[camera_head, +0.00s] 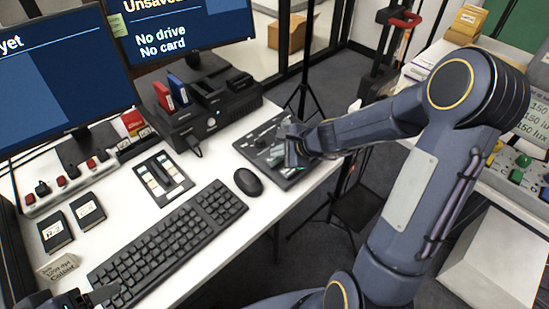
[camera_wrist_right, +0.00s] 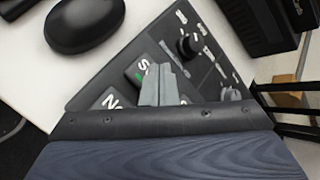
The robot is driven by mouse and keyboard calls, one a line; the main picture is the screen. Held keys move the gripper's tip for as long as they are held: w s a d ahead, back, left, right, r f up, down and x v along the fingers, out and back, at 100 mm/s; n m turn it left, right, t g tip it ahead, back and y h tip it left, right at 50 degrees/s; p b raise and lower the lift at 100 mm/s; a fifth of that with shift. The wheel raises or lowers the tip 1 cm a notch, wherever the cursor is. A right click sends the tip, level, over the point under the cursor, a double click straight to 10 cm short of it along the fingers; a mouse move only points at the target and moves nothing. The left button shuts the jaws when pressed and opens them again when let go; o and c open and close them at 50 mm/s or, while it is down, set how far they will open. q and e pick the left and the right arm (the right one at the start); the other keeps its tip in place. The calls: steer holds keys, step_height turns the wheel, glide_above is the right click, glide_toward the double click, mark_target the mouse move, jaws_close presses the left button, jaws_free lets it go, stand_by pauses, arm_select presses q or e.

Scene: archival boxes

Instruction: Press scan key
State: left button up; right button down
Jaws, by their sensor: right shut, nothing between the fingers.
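A dark control panel (camera_head: 293,181) lies at the right end of the white desk. In the right wrist view the panel (camera_wrist_right: 110,78) shows keys, a knob and small white labels. One key (camera_wrist_right: 138,70) starts with "S" and has a green mark; another key (camera_wrist_right: 110,98) shows an "N". My right gripper (camera_head: 297,150) is over the panel, shut and empty. In the wrist view its fingertips (camera_wrist_right: 157,72) cover part of the "S" key, so whether they touch it cannot be told. My left gripper (camera_head: 95,296) is at the bottom left, cut off by the frame edge.
A mouse (camera_head: 248,182) and a keyboard (camera_head: 170,243) lie left of the panel. A black dock (camera_head: 215,118) with red and blue cartridges stands behind. A monitor (camera_head: 190,25) reads "No drive, No card". A small keypad (camera_head: 163,178) lies on the desk.

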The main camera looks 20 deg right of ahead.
mark_target(278, 160)
steer(key=shift+f+b, duration=0.5)
steer(key=shift+b, duration=0.05)
stand_by(0.4)
steer(key=shift+r, duration=0.15)
steer(key=shift+r+p, duration=0.75)
steer(key=shift+p, duration=0.05)
steer(key=shift+r, duration=0.1)
steer(key=shift+r+p, duration=2.25)
steer(key=shift+r, duration=0.15)
steer(key=shift+r, duration=0.1)
